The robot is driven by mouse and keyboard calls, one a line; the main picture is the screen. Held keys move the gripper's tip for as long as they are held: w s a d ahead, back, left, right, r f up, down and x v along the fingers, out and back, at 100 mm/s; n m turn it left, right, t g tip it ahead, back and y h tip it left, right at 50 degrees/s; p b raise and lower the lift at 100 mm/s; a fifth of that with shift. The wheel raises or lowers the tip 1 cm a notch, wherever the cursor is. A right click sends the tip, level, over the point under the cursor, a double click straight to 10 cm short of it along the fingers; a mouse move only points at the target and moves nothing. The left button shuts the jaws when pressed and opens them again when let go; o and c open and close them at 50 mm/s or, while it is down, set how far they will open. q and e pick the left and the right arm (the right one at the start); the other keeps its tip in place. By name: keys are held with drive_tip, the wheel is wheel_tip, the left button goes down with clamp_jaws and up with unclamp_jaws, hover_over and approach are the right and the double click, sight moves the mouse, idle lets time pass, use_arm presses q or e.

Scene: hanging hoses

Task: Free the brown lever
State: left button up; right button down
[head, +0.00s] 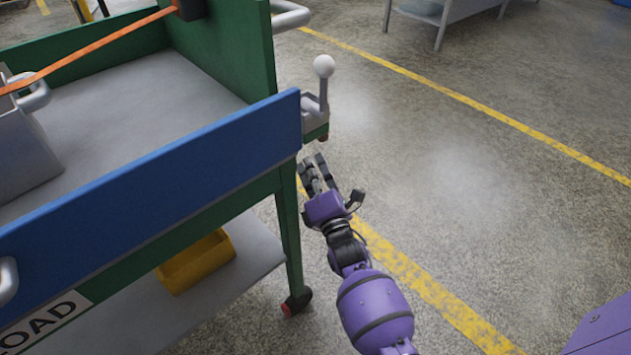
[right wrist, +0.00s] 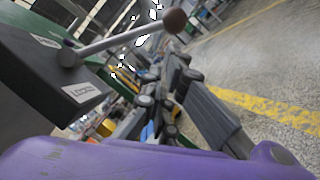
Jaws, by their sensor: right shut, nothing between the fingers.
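The brown lever shows in the right wrist view as a grey rod with a brown ball knob (right wrist: 175,20). Its rod runs from a pivot on a dark housing, out over my fingers. In the head view only a small brown spot shows below the grey bracket; I cannot tell if it is this knob. A second lever with a white ball knob (head: 324,66) stands upright on that bracket at the cart's corner. My right gripper (head: 314,162) is shut and empty, just below the bracket; its fingers also show in the wrist view (right wrist: 172,72). My left gripper is out of view.
The green cart has a blue front board (head: 150,172). An orange strap (head: 90,47) crosses above its grey top, where a grey box (head: 25,150) stands. A yellow bin (head: 197,262) is on the lower shelf. The floor right of the cart is clear.

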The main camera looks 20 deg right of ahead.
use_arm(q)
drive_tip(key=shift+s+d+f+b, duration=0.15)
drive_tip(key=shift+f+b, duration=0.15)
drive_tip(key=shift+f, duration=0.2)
use_arm(e)
drive_tip(key=shift+x, duration=1.6)
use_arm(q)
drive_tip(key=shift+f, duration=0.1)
use_arm(e)
drive_tip(key=shift+d, duration=0.15)
